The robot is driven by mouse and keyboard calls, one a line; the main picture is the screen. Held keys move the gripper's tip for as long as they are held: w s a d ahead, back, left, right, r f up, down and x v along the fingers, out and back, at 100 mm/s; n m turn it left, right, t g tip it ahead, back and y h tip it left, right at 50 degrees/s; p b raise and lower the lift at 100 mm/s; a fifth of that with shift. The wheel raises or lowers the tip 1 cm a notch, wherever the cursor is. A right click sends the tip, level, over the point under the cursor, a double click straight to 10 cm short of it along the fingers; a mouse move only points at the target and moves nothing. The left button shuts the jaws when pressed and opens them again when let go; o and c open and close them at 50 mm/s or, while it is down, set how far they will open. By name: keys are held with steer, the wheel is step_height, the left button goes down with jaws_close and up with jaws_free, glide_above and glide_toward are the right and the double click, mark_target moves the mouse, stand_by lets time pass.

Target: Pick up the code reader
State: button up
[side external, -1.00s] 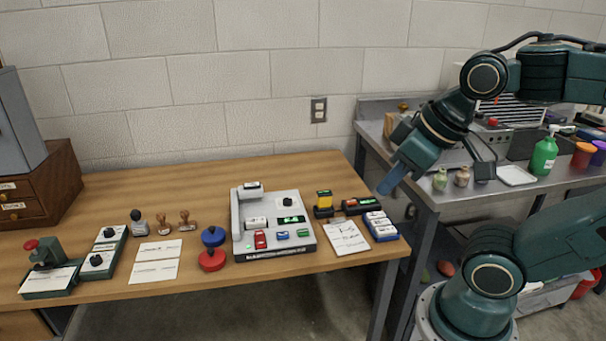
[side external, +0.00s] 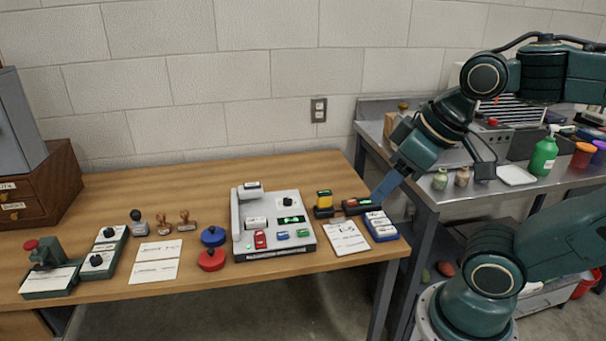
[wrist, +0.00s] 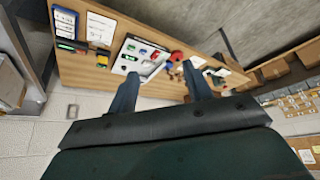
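A yellow-and-black upright device (side external: 324,202), which looks like the code reader though I cannot be sure, stands near the right end of the wooden table. It also shows in the wrist view (wrist: 103,61). Beside it on the right lies a dark box with lit red and green displays (side external: 361,206). My gripper (side external: 381,194) is in the air near the table's right end, to the right of the yellow device and apart from it. In the wrist view its two fingers (wrist: 162,92) are spread wide with nothing between them.
A blue tray of labelled blocks (side external: 381,226) and a written sheet (side external: 346,237) lie in front of the device. A grey console (side external: 242,222) stands to its left. A metal bench (side external: 428,194) adjoins on the right. The table's back strip is clear.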

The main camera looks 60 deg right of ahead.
stand_by(0.3)
steer(key=w+d+r+m+g, duration=0.15)
steer(key=w+d+m, duration=0.25)
steer(key=w+m, duration=0.5)
steer(key=m+g+y, duration=0.2)
steer(key=m, duration=1.6)
glide_above(326, 192)
steer(key=s+d, duration=0.2)
step_height(326, 192, down, 20)
steer(key=shift+x, duration=4.5)
steer(key=shift+a+f, duration=0.1)
